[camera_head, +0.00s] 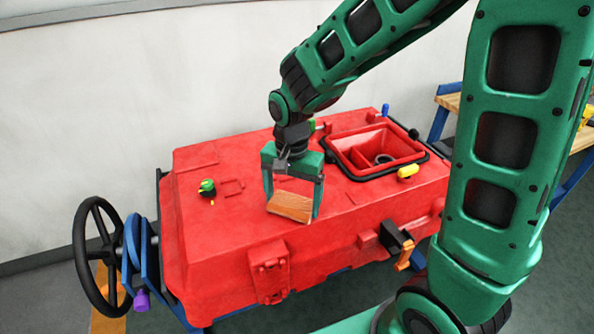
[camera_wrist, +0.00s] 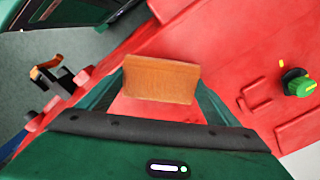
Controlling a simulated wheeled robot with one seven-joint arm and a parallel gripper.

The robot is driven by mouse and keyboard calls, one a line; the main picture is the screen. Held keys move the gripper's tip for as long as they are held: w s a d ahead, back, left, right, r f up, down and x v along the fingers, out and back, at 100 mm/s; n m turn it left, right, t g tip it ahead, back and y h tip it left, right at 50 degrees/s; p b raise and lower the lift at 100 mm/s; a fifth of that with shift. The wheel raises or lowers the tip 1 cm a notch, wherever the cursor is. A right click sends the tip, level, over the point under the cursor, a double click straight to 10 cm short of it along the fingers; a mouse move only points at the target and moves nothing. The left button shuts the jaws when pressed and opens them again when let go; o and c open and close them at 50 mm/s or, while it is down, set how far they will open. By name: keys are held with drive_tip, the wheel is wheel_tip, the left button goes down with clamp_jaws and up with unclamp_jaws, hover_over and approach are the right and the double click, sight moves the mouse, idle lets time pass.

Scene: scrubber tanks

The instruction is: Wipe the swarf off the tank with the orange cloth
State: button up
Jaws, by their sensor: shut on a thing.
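The red tank (camera_head: 220,240) fills the middle of the head view, and its top also shows in the wrist view (camera_wrist: 240,50). My gripper (camera_head: 292,205) is over the middle of the tank top, pointing down. It is shut on the orange cloth (camera_head: 290,206), a folded block-like piece held between its two fingers. The cloth also shows in the wrist view (camera_wrist: 161,79). It is at or just above the tank top; I cannot tell whether it touches. I cannot make out any swarf on the tank surface in either view.
A green knob (camera_head: 207,187) stands on the tank top at left. An open recess (camera_head: 375,152) with a black rim is at right, with a yellow knob (camera_head: 407,172) beside it. A black handwheel (camera_head: 98,262) is at the left end. An orange-handled valve (camera_head: 404,256) juts from the front.

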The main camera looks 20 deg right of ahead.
drive_tip(key=shift+d, duration=0.45)
drive_tip(key=shift+r, duration=0.15)
wheel_tip(320, 180, up, 2)
drive_tip(key=shift+w+r, duration=0.15)
drive_tip(key=shift+r, duration=2.9)
drive_tip(key=shift+s, duration=0.2)
